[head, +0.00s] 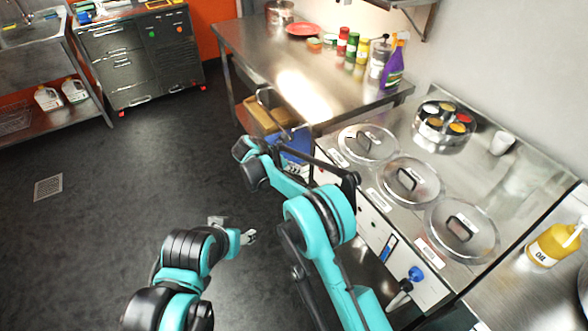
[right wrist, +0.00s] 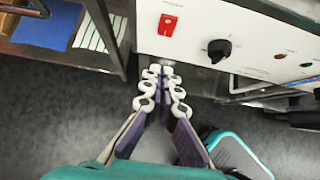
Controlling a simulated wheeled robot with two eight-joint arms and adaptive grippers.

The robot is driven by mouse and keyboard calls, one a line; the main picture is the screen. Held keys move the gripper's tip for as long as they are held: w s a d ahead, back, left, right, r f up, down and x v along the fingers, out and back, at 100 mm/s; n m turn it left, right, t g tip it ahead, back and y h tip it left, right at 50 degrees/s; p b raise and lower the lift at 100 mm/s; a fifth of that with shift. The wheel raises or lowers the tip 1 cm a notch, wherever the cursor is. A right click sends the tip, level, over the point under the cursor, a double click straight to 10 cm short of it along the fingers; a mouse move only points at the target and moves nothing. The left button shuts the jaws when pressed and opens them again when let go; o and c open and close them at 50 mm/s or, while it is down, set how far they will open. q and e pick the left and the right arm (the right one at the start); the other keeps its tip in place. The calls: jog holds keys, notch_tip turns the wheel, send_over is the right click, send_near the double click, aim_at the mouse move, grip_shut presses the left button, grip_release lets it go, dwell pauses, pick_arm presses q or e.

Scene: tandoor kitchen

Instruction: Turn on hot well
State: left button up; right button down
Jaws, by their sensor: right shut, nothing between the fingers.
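The hot well (head: 385,215) stands at the right in the head view, with several lidded round wells on top. Its white front panel shows in the right wrist view (right wrist: 265,32). On that panel is a red switch (right wrist: 168,25), with a black knob (right wrist: 218,49) to its right. My right gripper (right wrist: 162,82) is shut and empty, its fingertips just below the red switch in the picture; I cannot tell whether they touch the panel. My right arm hides part of the panel in the head view. My left gripper (head: 236,232) is low over the floor; its fingers are too small to judge.
A steel table (head: 330,88) with bottles and a red plate (head: 303,29) adjoins the hot well. A round holder of condiments (head: 443,127) stands behind the lids. A yellow oil jug (head: 555,245) is at the far right.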

aim_at(321, 167)
jog(key=w+d+f+b, duration=0.2)
jog(key=w+d+f, duration=0.2)
jog(key=d, duration=0.2)
jog(key=shift+w+d+f+b, duration=0.15)
jog(key=shift+w+f+b, duration=0.1)
jog(key=shift+w+b, duration=0.05)
jog(key=shift+w+d+f, duration=0.1)
jog(key=shift+w+d, duration=0.05)
jog(key=shift+d, duration=0.05)
dwell(0.3)
